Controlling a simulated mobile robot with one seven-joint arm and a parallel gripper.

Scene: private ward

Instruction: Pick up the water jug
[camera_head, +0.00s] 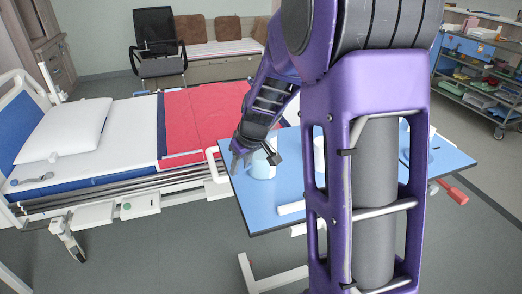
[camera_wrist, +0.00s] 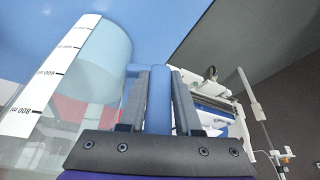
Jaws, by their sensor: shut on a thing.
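The water jug (camera_head: 262,168) is pale and partly see-through. It is at the left part of the blue overbed table (camera_head: 290,180); I cannot tell if it touches the top. My gripper (camera_head: 246,155) reaches down to its left side in the head view. In the wrist view the jug's clear wall with a white measuring strip (camera_wrist: 48,80) fills the left. Its blue upright handle (camera_wrist: 159,100) stands between the two grey fingers of my gripper (camera_wrist: 158,95), which are shut on it. My arm hides part of the table.
A bed with a white pillow (camera_head: 68,128) and red cover (camera_head: 200,120) stands left of the table. Another pale vessel (camera_head: 319,155) is partly hidden behind my arm. A black chair (camera_head: 157,45) is at the back. A stocked trolley (camera_head: 475,75) stands at the right.

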